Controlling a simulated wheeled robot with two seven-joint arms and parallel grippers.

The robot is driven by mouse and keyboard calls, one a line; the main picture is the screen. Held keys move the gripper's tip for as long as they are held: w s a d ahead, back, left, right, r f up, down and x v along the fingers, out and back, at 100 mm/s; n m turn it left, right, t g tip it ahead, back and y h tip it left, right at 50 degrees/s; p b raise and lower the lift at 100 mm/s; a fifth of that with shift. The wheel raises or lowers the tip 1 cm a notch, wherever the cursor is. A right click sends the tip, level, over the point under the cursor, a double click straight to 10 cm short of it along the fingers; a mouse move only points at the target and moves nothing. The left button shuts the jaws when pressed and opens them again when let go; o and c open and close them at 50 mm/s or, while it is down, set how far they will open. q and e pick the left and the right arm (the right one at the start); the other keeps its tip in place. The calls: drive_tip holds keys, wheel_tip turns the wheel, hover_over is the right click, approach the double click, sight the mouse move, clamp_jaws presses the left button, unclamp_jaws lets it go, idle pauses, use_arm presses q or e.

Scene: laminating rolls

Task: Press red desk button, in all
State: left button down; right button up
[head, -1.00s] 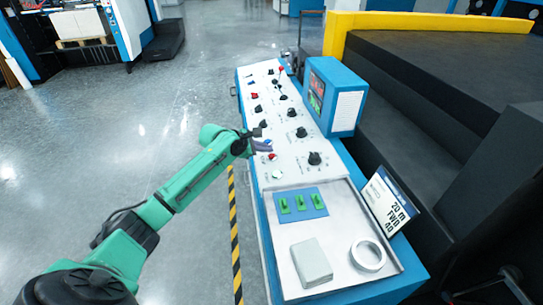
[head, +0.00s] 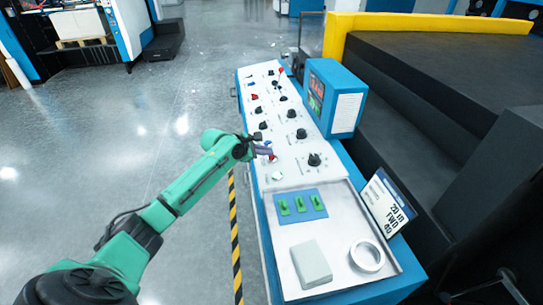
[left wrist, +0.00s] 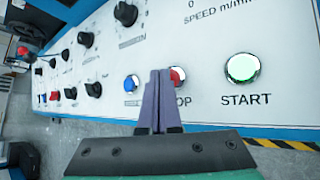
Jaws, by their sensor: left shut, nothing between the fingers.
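A round red button (left wrist: 178,76) with a metal rim sits on the white desk panel, above lettering of which "OP" shows. My left gripper (left wrist: 159,73) is shut and empty, its purple-grey fingers covering the left part of the button. I cannot tell whether they touch it. In the head view the left gripper (head: 267,150) is over the panel's left side, and the red button (head: 272,157) shows as a small spot just below the fingertips. A blue button (left wrist: 131,84) is left of the fingers and a green button (left wrist: 241,68) marked START is to the right. The right gripper is out of view.
Several black knobs (head: 314,159) dot the panel. A blue display box (head: 334,97) stands at its right edge. The near tray holds green switches (head: 301,204), a grey block (head: 311,263) and a white ring (head: 367,256). Open floor lies left of the desk.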

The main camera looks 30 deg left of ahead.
use_arm(q)
drive_tip(key=shift+f, duration=0.4)
idle(0.8)
drive_tip(key=shift+r+p, duration=0.8)
drive_tip(key=shift+p, duration=0.55)
drive_tip(key=r+p, duration=0.1)
drive_tip(key=p, duration=0.1)
drive_tip(key=r+p, duration=0.4)
drive_tip(key=shift+s+a, duration=0.3)
drive_tip(key=shift+a, duration=0.1)
drive_tip(key=shift+f, duration=0.1)
